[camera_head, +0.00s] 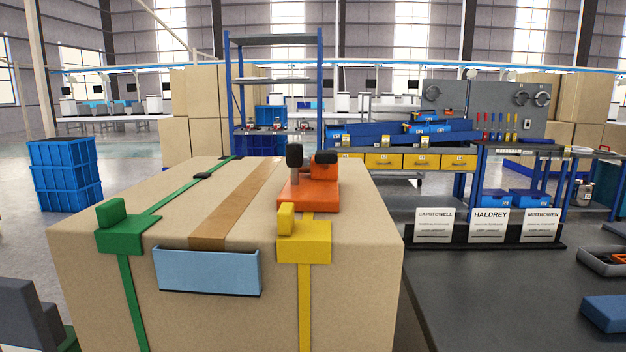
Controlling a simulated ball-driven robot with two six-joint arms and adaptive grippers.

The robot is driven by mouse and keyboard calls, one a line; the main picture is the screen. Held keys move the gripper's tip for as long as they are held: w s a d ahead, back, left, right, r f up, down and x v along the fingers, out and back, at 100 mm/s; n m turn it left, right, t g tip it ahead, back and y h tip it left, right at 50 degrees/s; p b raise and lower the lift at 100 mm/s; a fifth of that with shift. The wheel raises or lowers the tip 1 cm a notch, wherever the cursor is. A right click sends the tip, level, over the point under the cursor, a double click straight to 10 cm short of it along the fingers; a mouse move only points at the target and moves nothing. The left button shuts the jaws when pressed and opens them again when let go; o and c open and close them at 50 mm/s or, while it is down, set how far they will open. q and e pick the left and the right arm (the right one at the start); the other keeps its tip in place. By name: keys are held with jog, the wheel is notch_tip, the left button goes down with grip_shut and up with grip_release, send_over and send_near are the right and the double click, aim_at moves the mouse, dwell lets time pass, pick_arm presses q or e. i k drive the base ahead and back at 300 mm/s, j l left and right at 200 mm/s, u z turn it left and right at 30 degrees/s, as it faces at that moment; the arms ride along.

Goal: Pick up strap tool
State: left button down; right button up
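The strap tool (310,195) is an orange device with a black-topped upright handle and a black part on its right. It sits on top of a large cardboard box (350,280), right of the box's middle. A yellow buckle (304,246) on a yellow strap (305,310) is at the box's front edge, just in front of the tool. A green buckle (122,232) on a green strap is at the front left edge. Neither of my grippers shows in the head view.
A light blue pouch (208,271) is on the box's front face. A dark table (480,300) stands to the right with name signs (489,225), a grey tray (602,262) and a blue object (606,313). Blue crates (65,173) are stacked at left. Space above the box is clear.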

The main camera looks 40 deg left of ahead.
aim_at(316, 190)
jog(key=u, duration=0.8)
